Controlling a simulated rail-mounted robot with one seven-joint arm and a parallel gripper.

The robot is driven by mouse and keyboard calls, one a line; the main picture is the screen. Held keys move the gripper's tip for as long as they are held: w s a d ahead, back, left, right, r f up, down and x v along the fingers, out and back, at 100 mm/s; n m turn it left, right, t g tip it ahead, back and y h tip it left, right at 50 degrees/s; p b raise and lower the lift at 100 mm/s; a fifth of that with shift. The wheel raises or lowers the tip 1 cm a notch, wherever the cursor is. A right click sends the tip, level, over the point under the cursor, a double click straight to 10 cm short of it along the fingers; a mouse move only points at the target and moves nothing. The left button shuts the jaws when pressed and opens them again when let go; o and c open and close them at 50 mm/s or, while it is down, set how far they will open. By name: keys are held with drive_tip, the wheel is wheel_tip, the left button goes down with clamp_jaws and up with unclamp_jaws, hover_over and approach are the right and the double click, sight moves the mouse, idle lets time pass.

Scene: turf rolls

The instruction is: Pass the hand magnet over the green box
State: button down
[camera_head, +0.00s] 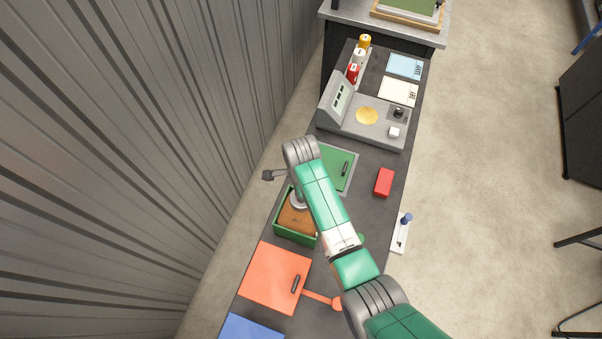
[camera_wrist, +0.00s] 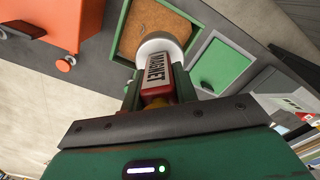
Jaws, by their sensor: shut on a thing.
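The green box (camera_head: 293,238) is open on the dark bench, with brown, soil-like material (camera_head: 297,220) inside. In the wrist view its green rim (camera_wrist: 119,30) frames the brown fill. My gripper (camera_wrist: 153,92) is shut on the hand magnet (camera_wrist: 157,72), which has a red handle marked MAGNET and a pale round head. The head lies over the near part of the box opening in the wrist view. In the head view a pale disc shows by my arm over the box; my arm hides the fingers. I cannot tell whether the magnet touches the fill.
A green lid-like panel (camera_head: 340,166) with a dark handle lies behind the box. An orange box (camera_head: 270,275) and a blue one (camera_head: 250,327) stand in front. A red block (camera_head: 384,182), a white holder (camera_head: 400,236) and a grey console (camera_head: 365,125) are right and behind.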

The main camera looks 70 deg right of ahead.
sight(297, 207)
drive_tip(key=shift+a+f+b, duration=0.1)
drive_tip(key=shift+f+b, duration=2.45)
drive_tip(key=shift+f, duration=0.25)
drive_tip(key=shift+s+d+r+p, duration=0.15)
drive_tip(key=shift+s+p, duration=0.15)
drive_tip(key=shift+s, duration=0.45)
drive_tip(key=shift+s+d+p, duration=0.1)
drive_tip(key=shift+s+p, duration=0.2)
drive_tip(key=shift+s, duration=0.4)
drive_tip(key=shift+w+a+r+p, duration=0.1)
drive_tip(key=shift+w+a+p, duration=0.35)
drive_tip(key=shift+w+a, duration=0.4)
drive_tip(key=shift+w+a+p, duration=0.4)
drive_tip(key=shift+w+a, duration=0.15)
drive_tip(key=shift+a, duration=0.45)
wheel_tip(297, 207, up, 6)
drive_tip(key=p, duration=0.6)
drive_tip(key=shift+r, duration=1.35)
